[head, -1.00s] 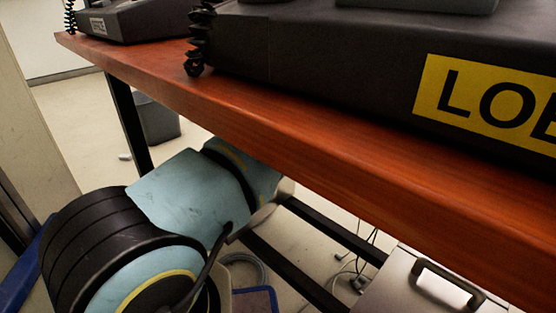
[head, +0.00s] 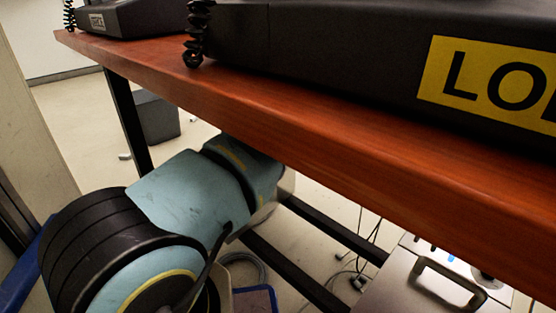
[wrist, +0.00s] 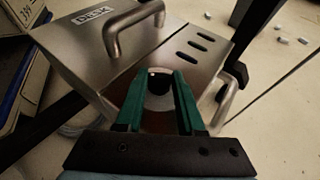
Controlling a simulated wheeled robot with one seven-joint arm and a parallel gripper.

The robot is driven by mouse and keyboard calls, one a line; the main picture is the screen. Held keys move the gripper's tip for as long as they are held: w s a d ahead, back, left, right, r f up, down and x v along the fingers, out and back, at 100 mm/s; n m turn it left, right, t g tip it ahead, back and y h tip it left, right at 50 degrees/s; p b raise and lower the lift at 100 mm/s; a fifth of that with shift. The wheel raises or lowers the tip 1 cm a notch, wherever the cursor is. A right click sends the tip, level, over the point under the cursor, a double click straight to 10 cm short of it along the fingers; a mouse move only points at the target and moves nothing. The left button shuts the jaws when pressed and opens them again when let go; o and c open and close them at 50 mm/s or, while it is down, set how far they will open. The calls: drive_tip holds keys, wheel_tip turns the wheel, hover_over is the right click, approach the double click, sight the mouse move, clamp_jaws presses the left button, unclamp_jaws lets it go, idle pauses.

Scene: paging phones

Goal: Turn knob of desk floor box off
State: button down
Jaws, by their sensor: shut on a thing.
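The desk floor box (wrist: 80,57) is a metal box labelled "DESK" with a bent bar handle (wrist: 130,30) and several dark slots. It also shows under the table at the lower right of the head view (head: 392,292). The knob's exact angle cannot be read. In the head view the gripper is hidden behind the tabletop.
The wooden tabletop (head: 260,115) hangs over the work area and carries dark phones (head: 330,50). Black table bars (head: 310,225) run below. Cables (head: 355,275) lie on the floor. Other boxes (wrist: 20,70) stand at the left of the wrist view.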

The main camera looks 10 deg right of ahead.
drive_tip(key=shift+w+f+n+g+b, duration=0.2)
drive_tip(key=shift+f+n+g+b, duration=0.15)
drive_tip(key=shift+n+g+b, duration=0.6)
drive_tip(key=shift+r+g+b, duration=0.15)
drive_tip(key=shift+g+b, duration=0.2)
drive_tip(key=shift+b, duration=0.5)
drive_tip(key=shift+r+n, duration=0.1)
drive_tip(key=shift+n, duration=0.15)
drive_tip(key=shift+r, duration=0.15)
drive_tip(key=c, duration=0.5)
unclamp_jaws()
